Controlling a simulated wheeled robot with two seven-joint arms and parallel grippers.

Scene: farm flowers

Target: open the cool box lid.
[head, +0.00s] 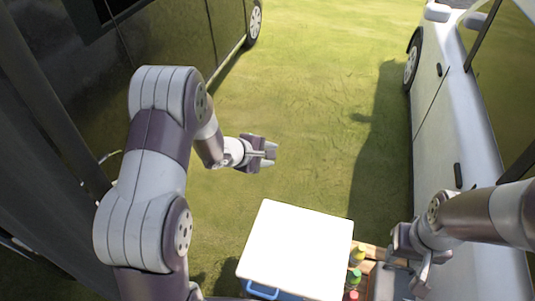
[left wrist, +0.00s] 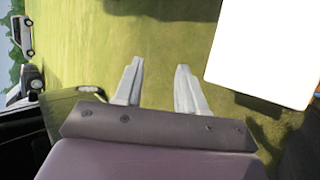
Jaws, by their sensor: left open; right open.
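The cool box has a flat white lid (head: 297,247) and a blue body (head: 262,290), and stands at the bottom middle of the head view. The lid lies shut on the box. It also shows in the left wrist view as a bright white panel (left wrist: 270,50) at the upper right. My left gripper (head: 271,153) is open and empty, above the grass beyond the box's far left side. Its two pale fingers (left wrist: 158,88) stand apart in the left wrist view, left of the lid. My right gripper (head: 416,278) is open, to the right of the box and apart from the lid.
Several bottles with coloured caps (head: 355,278) stand in a wooden crate (head: 372,252) right of the cool box. A silver car (head: 450,110) stands at the right, a dark vehicle (head: 170,35) at the left. The grass (head: 320,100) between them is clear.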

